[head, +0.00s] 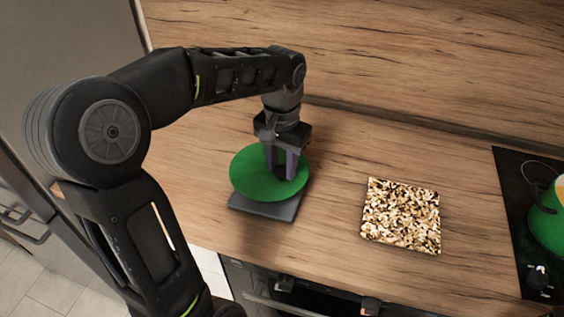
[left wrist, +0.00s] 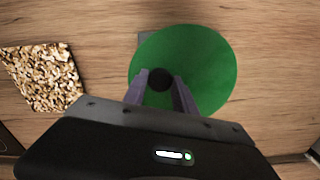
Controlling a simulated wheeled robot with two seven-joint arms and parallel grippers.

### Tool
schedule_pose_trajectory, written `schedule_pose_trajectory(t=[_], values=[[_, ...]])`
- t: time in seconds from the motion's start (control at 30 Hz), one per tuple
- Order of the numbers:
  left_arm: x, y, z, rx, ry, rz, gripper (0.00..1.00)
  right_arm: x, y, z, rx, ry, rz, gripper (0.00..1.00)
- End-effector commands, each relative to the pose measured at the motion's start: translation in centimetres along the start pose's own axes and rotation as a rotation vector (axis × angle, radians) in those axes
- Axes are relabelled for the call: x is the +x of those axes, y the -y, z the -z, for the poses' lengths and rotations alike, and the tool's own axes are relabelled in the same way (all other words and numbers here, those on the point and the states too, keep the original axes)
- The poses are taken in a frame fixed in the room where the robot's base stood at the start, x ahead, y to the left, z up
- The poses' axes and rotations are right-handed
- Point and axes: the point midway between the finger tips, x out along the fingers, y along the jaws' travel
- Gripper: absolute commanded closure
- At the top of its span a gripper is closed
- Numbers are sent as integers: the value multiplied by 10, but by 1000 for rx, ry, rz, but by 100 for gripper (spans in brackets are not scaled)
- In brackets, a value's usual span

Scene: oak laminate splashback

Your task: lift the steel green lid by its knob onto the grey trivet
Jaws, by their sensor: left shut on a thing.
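The green lid (head: 247,175) is round with a dark knob, and it sits over the grey trivet (head: 262,208) on the wooden counter. My left gripper (head: 282,175) comes down from above and is shut on the lid's knob. In the left wrist view the dark knob (left wrist: 160,79) is between the two fingertips, and the lid (left wrist: 205,60) hides nearly all of the trivet. Only a small grey corner (left wrist: 145,38) of the trivet shows there. I cannot tell whether the lid touches the trivet or hangs just above it. My right gripper is not in view.
A speckled brown and cream square board (head: 401,216) lies on the counter to the right of the lid. A green pot (head: 547,222) stands on the black hob (head: 515,180) at the right edge. The counter between trivet and speckled board is clear.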

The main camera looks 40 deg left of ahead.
Motion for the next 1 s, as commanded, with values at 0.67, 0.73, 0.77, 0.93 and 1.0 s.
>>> schedule_pose_trajectory(t=[0.67, 0.73, 0.77, 0.93, 1.0], values=[[46, 0, 0, 0, 0, 0, 100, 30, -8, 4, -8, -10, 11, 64], [45, 0, 0, 0, 0, 0, 100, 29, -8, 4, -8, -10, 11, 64], [45, 0, 0, 0, 0, 0, 100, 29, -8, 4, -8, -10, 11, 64], [45, 0, 0, 0, -1, 0, 100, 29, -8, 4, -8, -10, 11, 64], [45, 0, 0, 0, -1, 0, 100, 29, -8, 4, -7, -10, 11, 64]])
